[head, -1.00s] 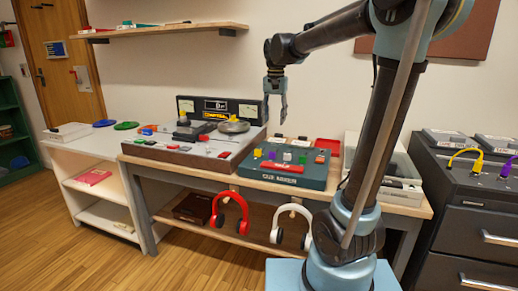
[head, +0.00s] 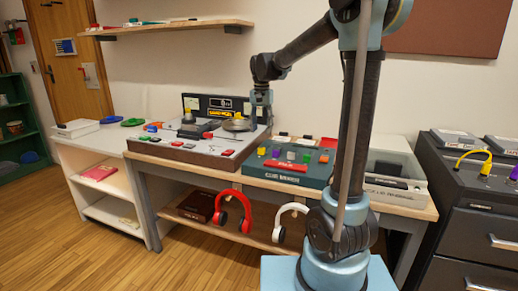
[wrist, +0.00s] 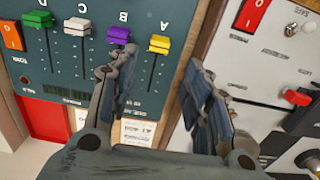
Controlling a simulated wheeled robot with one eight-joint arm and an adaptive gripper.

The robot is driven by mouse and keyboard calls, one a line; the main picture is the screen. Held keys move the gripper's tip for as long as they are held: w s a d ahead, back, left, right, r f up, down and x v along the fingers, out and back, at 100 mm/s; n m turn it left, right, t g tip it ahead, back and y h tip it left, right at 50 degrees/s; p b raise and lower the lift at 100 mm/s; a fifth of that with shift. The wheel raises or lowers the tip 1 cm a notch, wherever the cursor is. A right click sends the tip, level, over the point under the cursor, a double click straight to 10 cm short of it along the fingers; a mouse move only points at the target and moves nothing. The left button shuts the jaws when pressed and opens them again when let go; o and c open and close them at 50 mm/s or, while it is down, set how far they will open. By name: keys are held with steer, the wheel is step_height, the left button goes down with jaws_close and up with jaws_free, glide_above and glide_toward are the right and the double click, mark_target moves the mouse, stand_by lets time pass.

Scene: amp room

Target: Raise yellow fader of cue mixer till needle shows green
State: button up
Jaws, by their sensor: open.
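The cue mixer (head: 318,181) is a dark teal box on the bench, with a row of coloured fader caps. Its yellow fader (head: 262,151) is the leftmost cap; in the wrist view the yellow cap (wrist: 159,44) sits on its slot beside the letter A. My gripper (head: 262,106) is above and behind the mixer's left end. In the wrist view my open gripper (wrist: 162,88) has its fingers spread either side of the lower yellow slot, with nothing between them. The cap lies beyond the fingertips, apart from them. No needle reading is legible.
Purple (wrist: 118,34), white (wrist: 77,27) and green (wrist: 37,19) caps stand close beside the yellow one. A grey console (head: 190,152) with a lit display adjoins the mixer. Headphones (head: 232,212) hang at the bench front.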

mark_target(261, 151)
step_height(261, 151, down, 10)
steer(key=shift+r, duration=0.25)
stand_by(0.3)
jaws_close()
